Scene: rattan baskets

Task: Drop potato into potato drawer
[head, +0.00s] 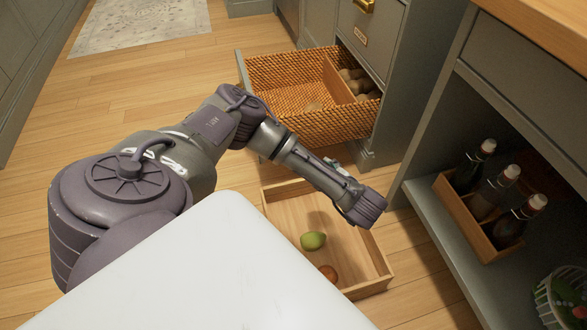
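A rattan basket drawer (292,124) is pulled out at the back centre, with a wooden divider (338,84) inside. Several potatoes (352,76) lie in its right compartment. My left gripper (364,208) hangs over the right side of a wooden box on the floor, in front of the basket drawer. Its fingers are not clearly seen, so I cannot tell whether it is open or holds anything. My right gripper is not in view.
At right, a low shelf holds a wooden crate (461,217) of bottles (492,193). A patterned rug (140,22) lies far left.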

